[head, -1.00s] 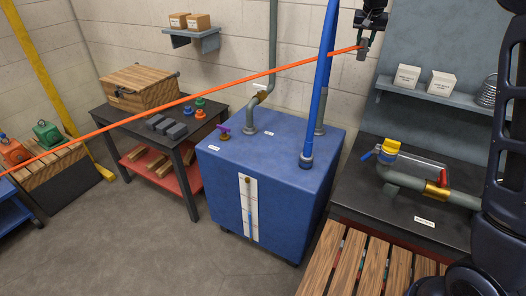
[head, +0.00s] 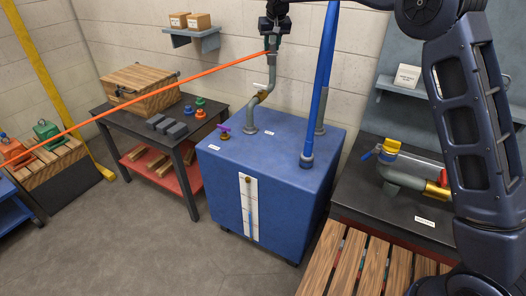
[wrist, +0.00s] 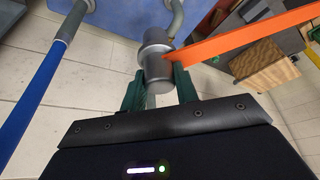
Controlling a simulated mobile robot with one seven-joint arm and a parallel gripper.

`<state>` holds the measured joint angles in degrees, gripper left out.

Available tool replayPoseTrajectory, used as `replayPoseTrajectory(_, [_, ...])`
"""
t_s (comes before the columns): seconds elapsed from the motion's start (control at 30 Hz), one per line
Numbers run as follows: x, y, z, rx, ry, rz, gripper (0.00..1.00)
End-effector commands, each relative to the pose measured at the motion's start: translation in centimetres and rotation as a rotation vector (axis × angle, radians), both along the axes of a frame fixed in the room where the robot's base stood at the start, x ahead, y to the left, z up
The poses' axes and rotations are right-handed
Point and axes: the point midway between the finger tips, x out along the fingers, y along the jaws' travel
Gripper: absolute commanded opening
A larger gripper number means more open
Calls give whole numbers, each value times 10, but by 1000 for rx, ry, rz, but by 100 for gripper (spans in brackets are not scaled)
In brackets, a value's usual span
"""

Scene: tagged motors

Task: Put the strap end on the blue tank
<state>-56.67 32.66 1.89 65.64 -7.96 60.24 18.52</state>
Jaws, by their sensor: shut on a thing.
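The blue tank (head: 262,175) stands on the floor in the middle of the head view, with a white gauge strip on its front and a purple valve on top. My gripper (head: 272,46) is above and behind the tank's top in the head view. It is shut on the grey strap end (wrist: 157,62), a cylinder seen between the jaws in the wrist view. The orange strap (head: 150,88) runs taut from the strap end down to the far left. In the wrist view the strap (wrist: 250,40) leaves to the upper right.
A blue pipe (head: 325,80) rises from the tank's right side, and a grey pipe (head: 257,104) bends up at its back. A black table (head: 160,118) with a wooden chest is left. A dark bench (head: 410,205) with a yellow-handled valve is right.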

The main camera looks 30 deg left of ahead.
Motion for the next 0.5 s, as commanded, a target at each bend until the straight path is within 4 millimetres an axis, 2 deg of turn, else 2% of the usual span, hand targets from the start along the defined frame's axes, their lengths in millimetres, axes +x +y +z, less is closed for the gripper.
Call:
replayPoseTrajectory(0.2, [-23,28,-4,1,-1,52,1])
replayPoseTrajectory(0.5, [-21,26,-57,0,0,48,1])
